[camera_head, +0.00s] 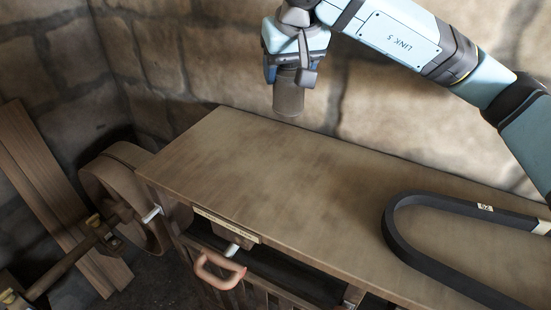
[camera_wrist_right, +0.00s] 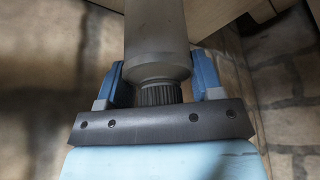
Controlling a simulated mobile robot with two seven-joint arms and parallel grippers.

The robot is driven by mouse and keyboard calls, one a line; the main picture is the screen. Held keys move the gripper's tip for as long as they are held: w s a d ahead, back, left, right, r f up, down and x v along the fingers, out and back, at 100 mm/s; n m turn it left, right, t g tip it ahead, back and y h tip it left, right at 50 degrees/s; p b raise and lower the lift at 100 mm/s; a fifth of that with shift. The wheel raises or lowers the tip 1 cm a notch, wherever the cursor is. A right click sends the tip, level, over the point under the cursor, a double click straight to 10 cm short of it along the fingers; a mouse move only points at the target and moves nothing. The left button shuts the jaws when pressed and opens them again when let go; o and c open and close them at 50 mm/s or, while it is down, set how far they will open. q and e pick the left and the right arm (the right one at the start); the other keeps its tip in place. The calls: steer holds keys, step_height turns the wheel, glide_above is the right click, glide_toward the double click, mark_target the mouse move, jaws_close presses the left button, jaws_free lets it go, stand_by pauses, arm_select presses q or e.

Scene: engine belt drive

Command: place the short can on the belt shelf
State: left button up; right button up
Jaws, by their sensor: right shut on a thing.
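My right gripper (camera_head: 287,75) is shut on a can (camera_head: 288,98), a dull grey-brown cylinder. The gripper points down, and the can hangs upright near the far edge of the wooden shelf top (camera_head: 235,150), seeming to be above it. In the right wrist view, the can (camera_wrist_right: 156,40) lies between the blue fingers of the gripper (camera_wrist_right: 158,80), with a dark ridged end near the palm. I cannot tell the exact gap between can and shelf. My left gripper is not in view.
A black belt loop (camera_head: 395,235) lies on the right part of the shelf top. A label strip (camera_head: 228,226) and a reddish handle (camera_head: 219,272) are at the front. A wooden wheel (camera_head: 125,190) and planks (camera_head: 45,180) stand left. A stone wall (camera_head: 200,55) is behind.

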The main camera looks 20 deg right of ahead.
step_height(320, 180, down, 17)
steer(key=shift+r+p, duration=0.1)
steer(key=shift+p, duration=0.8)
steer(key=shift+f, duration=0.4)
steer(key=shift+f, duration=0.2)
steer(key=o, duration=1)
steer(key=shift+r, duration=0.1)
